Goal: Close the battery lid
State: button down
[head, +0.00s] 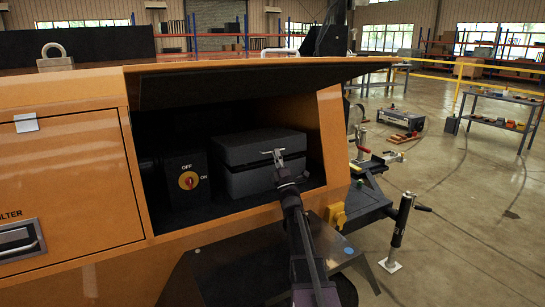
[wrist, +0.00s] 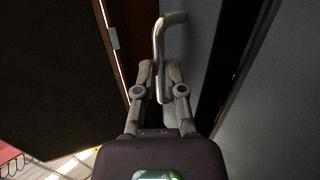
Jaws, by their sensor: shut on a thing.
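The battery box (head: 238,184) is a dark grey case inside the open compartment of the orange machine. Its lid (head: 258,143) lies on top, roughly level, with a dark seam below it; I cannot tell whether it is fully seated. A bent metal handle (wrist: 158,42) stands out at the lid's front. My gripper (head: 281,175) reaches in from the lower right, in front of the box. In the wrist view my gripper (wrist: 160,82) is shut on the handle, with the handle between its fingers.
The compartment's large cover (head: 250,82) is raised above the box, its dark underside showing. A switch box with a red and yellow knob (head: 188,180) stands left of the battery box. The orange side wall (head: 335,138) bounds the opening on the right.

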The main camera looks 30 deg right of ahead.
jog(key=shift+w+d, duration=0.15)
jog(key=shift+w, duration=0.15)
jog(key=c, duration=1)
grip_release()
jog(key=shift+f, duration=0.15)
jog(key=shift+w, duration=0.15)
